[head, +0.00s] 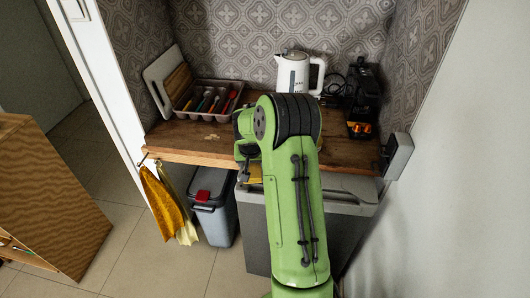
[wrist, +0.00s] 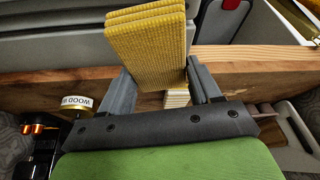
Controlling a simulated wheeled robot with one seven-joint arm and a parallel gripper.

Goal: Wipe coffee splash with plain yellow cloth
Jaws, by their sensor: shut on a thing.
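My gripper (wrist: 160,88) is shut on a folded yellow cloth (wrist: 150,45), which has a ribbed surface and stands out past the fingers in the wrist view. In the head view a small yellow part of the cloth (head: 255,180) shows at the counter's front edge, beside my arm, which hides most of the gripper. The wooden counter (head: 185,142) lies behind and under the gripper. A small pale mark (head: 212,137) shows on the counter, left of my arm. I cannot make out a brown coffee splash in either view.
A cutlery tray (head: 217,92), white kettle (head: 292,72) and black coffee machine (head: 362,98) stand on the counter. A round tin (wrist: 75,103) shows in the wrist view. Yellow cloths (head: 168,203) hang at the left front. A bin (head: 213,215) stands below. Open floor lies left.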

